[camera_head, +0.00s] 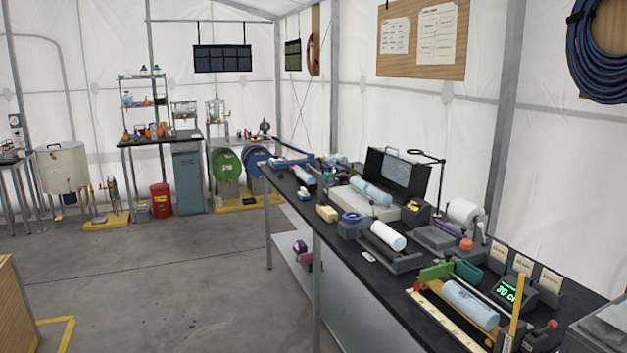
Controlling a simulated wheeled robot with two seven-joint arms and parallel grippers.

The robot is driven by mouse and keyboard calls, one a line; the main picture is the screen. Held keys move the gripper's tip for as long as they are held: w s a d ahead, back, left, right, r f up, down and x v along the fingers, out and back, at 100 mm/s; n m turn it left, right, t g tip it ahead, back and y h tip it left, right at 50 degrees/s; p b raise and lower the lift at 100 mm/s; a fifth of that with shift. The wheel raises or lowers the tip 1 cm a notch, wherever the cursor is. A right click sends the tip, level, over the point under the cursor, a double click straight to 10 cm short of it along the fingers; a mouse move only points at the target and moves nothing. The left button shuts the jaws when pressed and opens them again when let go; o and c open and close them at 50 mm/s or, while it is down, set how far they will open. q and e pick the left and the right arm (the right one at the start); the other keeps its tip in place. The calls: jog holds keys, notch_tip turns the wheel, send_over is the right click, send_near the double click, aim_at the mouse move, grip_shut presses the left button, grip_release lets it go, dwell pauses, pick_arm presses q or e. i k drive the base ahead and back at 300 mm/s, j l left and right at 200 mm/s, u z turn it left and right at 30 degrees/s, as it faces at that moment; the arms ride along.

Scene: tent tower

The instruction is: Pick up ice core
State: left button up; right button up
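Several cylinders that look like ice cores lie on the long black bench (345,262) at the right. A pale blue cylinder (470,304) lies in a yellow-edged holder at the near end. A whiter cylinder (387,235) rests in a dark tray at mid-bench. Another pale blue cylinder (371,191) lies on a light box before an open black case. A smaller bluish cylinder (304,175) lies farther back. I cannot tell which one the task names. Neither of my grippers is in view, and nothing is seen touching the cylinders.
A green-lit display (507,293), a paper roll (463,212) and a ring lamp (425,157) crowd the bench. A wooden crate (15,305) stands at the left edge. Green (227,165) and blue drums are at the back. The grey floor (180,275) left of the bench is clear.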

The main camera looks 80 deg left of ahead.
aim_at(304, 175)
jog(key=u, duration=2.9)
